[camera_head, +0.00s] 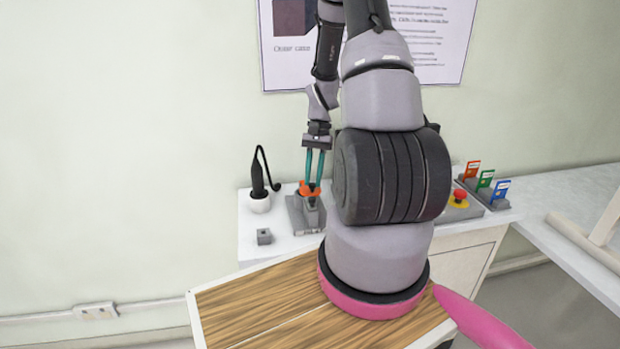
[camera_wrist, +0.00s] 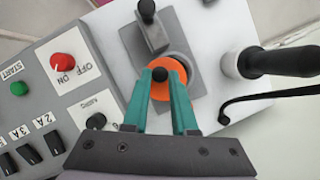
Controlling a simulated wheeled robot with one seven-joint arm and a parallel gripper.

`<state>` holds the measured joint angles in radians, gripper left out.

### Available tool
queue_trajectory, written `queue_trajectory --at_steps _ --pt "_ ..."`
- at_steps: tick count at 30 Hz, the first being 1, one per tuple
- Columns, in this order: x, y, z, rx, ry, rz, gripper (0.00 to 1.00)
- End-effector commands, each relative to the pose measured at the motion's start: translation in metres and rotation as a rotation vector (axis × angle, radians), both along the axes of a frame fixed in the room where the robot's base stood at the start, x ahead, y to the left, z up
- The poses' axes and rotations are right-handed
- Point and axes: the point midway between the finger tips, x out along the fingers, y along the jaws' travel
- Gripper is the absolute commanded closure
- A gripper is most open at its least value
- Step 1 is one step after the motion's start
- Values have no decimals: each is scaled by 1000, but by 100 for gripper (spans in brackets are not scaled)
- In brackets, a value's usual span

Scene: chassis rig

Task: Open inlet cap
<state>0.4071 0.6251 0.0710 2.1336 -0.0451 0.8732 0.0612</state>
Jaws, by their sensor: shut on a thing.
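The inlet cap is an orange round cap (camera_wrist: 178,70) with a dark knob in its middle, on a grey fixture (camera_wrist: 196,86). In the head view the orange cap (camera_head: 308,188) sits on top of the grey fixture (camera_head: 303,219) on the white table. My gripper (camera_wrist: 160,76) has teal fingers that reach down to the cap and are closed on its dark knob. The fingers hide part of the cap. The head view also shows my gripper (camera_head: 314,180) pointing down at the cap.
A black cabled tool stands in a white holder (camera_head: 260,203) to the left. A small grey block (camera_head: 264,236) lies in front. A control panel with a red knob (camera_wrist: 63,62), a green button (camera_wrist: 19,88) and black switches is close by. Coloured cards (camera_head: 486,180) stand at right.

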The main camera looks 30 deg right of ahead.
Motion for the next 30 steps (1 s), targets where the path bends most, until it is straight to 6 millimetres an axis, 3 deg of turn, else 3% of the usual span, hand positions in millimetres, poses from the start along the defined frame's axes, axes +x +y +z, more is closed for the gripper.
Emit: queue_trajectory --at_steps 30 --pt "33 -45 1 -1 -2 967 100"
